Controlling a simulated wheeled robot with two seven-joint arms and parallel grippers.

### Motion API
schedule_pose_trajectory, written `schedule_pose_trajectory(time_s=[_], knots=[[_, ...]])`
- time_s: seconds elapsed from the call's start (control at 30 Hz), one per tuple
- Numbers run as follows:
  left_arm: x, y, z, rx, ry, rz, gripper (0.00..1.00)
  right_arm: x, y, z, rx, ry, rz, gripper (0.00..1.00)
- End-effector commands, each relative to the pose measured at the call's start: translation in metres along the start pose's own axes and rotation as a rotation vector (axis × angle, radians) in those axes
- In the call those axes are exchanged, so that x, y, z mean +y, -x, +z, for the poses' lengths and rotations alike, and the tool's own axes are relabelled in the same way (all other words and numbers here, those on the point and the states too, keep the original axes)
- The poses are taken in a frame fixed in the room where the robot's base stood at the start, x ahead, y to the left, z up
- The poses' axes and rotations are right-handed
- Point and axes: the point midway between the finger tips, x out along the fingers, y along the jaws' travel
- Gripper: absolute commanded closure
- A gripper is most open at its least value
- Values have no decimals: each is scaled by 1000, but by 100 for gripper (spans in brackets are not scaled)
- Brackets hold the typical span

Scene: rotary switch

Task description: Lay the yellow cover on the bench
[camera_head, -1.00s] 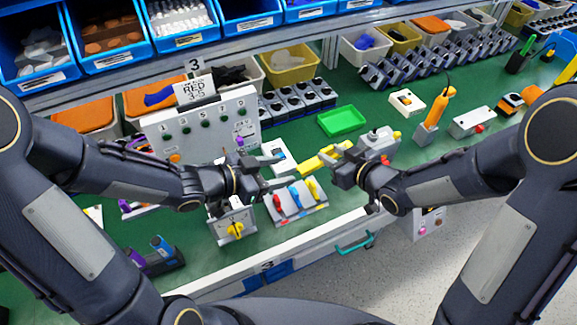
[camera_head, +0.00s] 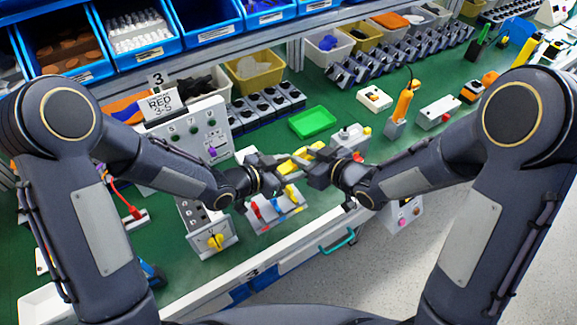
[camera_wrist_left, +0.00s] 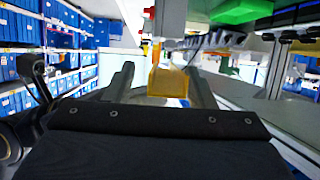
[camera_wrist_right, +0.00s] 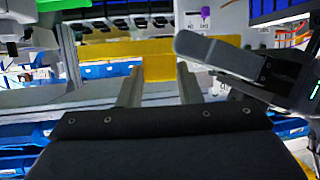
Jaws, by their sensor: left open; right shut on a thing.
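The yellow cover (camera_head: 299,156) is held above the bench (camera_head: 275,148), between my two grippers. My right gripper (camera_head: 314,160) is shut on it; in the right wrist view the cover (camera_wrist_right: 157,58) spans beyond both fingertips. My left gripper (camera_head: 284,163) is open at the cover's other end. In the left wrist view the cover (camera_wrist_left: 168,82) shows between the spread left fingers (camera_wrist_left: 160,88); I cannot tell whether they touch it. The fingertips partly hide the cover in the head view.
Below the grippers stands a grey block with coloured levers (camera_head: 265,212), beside a box with a yellow rotary knob (camera_head: 215,241). A green tray (camera_head: 313,122) lies behind. A panel labelled RED (camera_head: 187,130) stands at left. Some green bench top is bare right of the tray.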

Motion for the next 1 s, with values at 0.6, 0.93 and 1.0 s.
schedule_pose_trajectory(time_s=[0.6, 0.93, 1.0], knots=[[3, 0, -1, 2, -3, 7, 100, 1, 0, -1, 2, 0, 2, 66], [1, 0, 0, 1, -1, 3, 100, 0, 0, 0, 1, 0, 1, 43], [1, 0, 0, 1, -1, 2, 100, 0, 0, 0, 0, 0, 0, 43]])
